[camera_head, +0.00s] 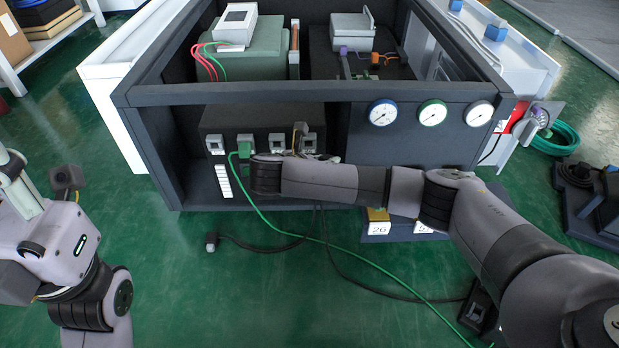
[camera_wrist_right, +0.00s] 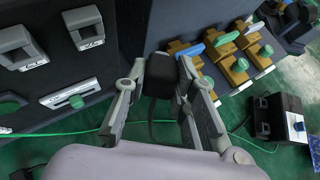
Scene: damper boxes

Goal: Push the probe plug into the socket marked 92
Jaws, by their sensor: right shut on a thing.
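The probe plug, a black block (camera_wrist_right: 159,76), is held between the fingertips of my right gripper (camera_wrist_right: 161,70) in the right wrist view. A dark cable hangs from it. Grey sockets (camera_wrist_right: 87,25) with small labels are at upper left there, apart from the plug; I cannot read the numbers. In the head view a row of sockets (camera_head: 215,144) runs along the dark cabinet front. A green plug (camera_head: 245,148) sits at one of them. My right forearm lies across the panel and mostly hides its gripper. My left gripper (camera_head: 16,168) is at the left edge, its fingers unclear.
A green cable (camera_head: 345,257) and a black cable lie across the floor before the cabinet. A loose dark connector (camera_head: 211,241) lies there too. Three gauges (camera_head: 432,112) are on the cabinet's right. Brown blocks with coloured handles (camera_wrist_right: 236,68) stand right in the wrist view.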

